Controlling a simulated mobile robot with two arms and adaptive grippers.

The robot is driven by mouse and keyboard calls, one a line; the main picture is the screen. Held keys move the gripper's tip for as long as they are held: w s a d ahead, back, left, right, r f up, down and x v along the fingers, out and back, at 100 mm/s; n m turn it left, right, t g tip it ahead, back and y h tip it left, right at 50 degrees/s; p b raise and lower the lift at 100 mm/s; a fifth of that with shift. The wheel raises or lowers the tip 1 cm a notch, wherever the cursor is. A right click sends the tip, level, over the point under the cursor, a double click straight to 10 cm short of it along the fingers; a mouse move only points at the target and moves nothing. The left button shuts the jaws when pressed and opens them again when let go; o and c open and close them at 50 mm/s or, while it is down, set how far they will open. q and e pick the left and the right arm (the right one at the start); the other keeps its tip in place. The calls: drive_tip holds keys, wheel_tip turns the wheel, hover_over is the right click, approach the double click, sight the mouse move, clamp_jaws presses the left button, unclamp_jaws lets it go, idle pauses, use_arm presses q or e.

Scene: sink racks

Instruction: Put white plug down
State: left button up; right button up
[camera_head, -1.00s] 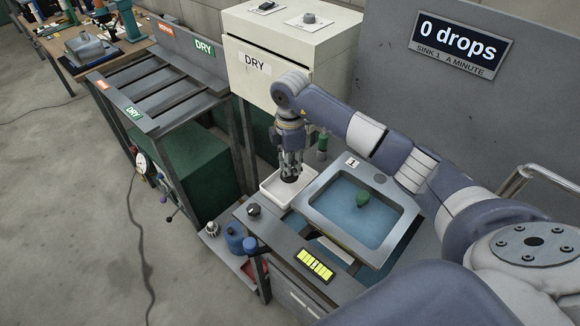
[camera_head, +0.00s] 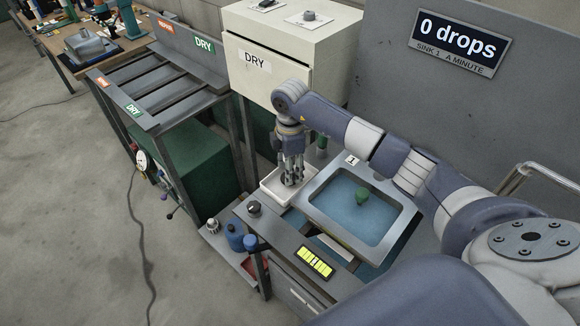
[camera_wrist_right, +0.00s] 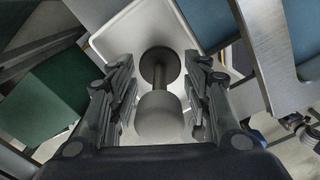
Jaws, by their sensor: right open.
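The white plug (camera_wrist_right: 158,116) shows in the right wrist view, with a pale rounded end near the camera, a dark stem and a dark round end. It is over or in the white tray (camera_wrist_right: 128,35); contact with the tray floor cannot be made out. My right gripper (camera_wrist_right: 158,92) is open, with a finger on either side of the plug and gaps between. In the head view my right gripper (camera_head: 291,178) is low in the white tray (camera_head: 273,197), and its fingers hide the plug. My left gripper is not in view.
A green bottle-like object (camera_head: 322,143) stands behind. A black knob (camera_head: 254,208) is on the front left. A DRY rack (camera_head: 150,124) stands left.

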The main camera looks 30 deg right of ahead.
wheel_tip(320, 180, up, 11)
drive_tip(key=b, duration=0.3)
drive_tip(key=shift+r, duration=0.7)
